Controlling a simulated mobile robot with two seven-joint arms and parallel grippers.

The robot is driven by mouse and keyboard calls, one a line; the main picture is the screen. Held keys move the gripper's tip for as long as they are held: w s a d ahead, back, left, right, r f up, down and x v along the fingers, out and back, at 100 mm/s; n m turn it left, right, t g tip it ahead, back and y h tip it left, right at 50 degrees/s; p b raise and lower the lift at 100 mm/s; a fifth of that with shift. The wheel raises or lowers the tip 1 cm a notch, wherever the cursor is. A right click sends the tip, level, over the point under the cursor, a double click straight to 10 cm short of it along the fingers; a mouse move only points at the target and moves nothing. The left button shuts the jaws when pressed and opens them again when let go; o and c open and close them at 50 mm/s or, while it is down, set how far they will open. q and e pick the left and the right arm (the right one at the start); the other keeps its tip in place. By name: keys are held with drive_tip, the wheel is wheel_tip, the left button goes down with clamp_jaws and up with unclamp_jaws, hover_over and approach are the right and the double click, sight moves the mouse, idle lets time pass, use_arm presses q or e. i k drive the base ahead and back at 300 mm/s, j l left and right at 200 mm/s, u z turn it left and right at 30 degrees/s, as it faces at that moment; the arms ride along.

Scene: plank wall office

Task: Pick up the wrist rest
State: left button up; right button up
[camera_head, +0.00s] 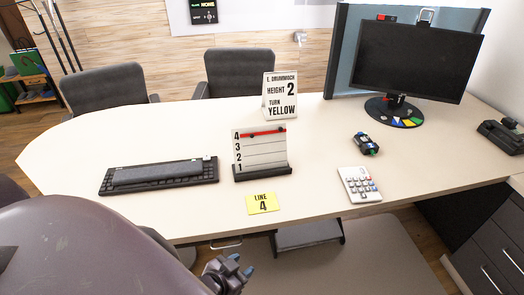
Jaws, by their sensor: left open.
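A long dark grey bar that looks like the wrist rest (157,173) lies along the black keyboard (207,174) on the left part of the desk. It seems to rest on top of the keys, though I cannot tell the exact contact. My left gripper (240,272) is low in front of the desk's near edge, right of and below the keyboard. It is open, apart from the bar, and nothing shows between its fingers. My right gripper is out of view.
Two chairs stand behind. Desk left of the keyboard is clear.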

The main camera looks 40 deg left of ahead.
sight(167, 171)
drive_tip(key=u, duration=2.85)
drive_tip(key=k+l+u, duration=0.15)
drive_tip(key=l+u, duration=0.3)
drive_tip(key=k+l+u, duration=0.2)
drive_tip(key=u, duration=0.2)
drive_tip(key=l, duration=0.1)
